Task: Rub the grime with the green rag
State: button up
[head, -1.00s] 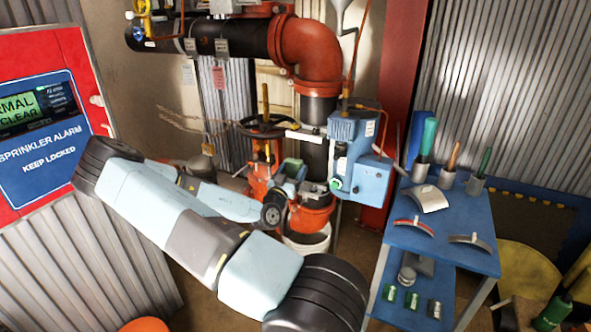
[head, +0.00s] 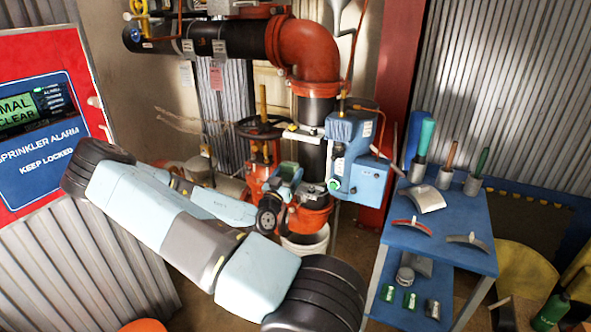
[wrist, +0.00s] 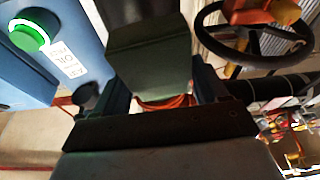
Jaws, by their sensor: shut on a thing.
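My gripper (head: 284,183) is beside the lower part of the black vertical pipe (head: 314,150), left of the blue box. It is shut on a dark green piece that looks like the green rag (wrist: 148,62). In the wrist view the rag stands between the fingers and hides what is behind it. In the head view only a small bit of green shows at the gripper. I cannot make out the grime in either view, nor tell whether the rag touches the pipe.
A blue box (head: 355,160) with a green button (wrist: 30,35) is close right of my gripper. A handwheel (head: 262,127) stands behind left. A white bucket (head: 306,243) is below. A blue bench (head: 460,215) with tools stands right, a red alarm panel (head: 45,120) left.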

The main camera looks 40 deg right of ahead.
aim_at(312, 156)
jog(key=shift+n+t, duration=0.4)
jog(key=shift+t, duration=0.1)
jog(key=shift+d+f+x, duration=0.15)
jog(key=shift+f+x, duration=0.05)
jog(key=shift+x, duration=1.4)
jog(key=shift+d+f+x, duration=0.1)
jog(key=shift+f+x, duration=0.1)
jog(key=shift+x, duration=1.4)
jog(key=shift+w+d, duration=0.1)
jog(key=shift+d, duration=0.65)
jog(key=shift+s+d, duration=0.25)
jog(key=shift+s, duration=0.35)
jog(key=shift+s+d, duration=0.2)
jog(key=shift+s, duration=0.45)
jog(key=shift+s+d, duration=0.25)
jog(key=shift+s, duration=0.35)
jog(key=shift+d, duration=0.1)
jog(key=shift+w, duration=0.1)
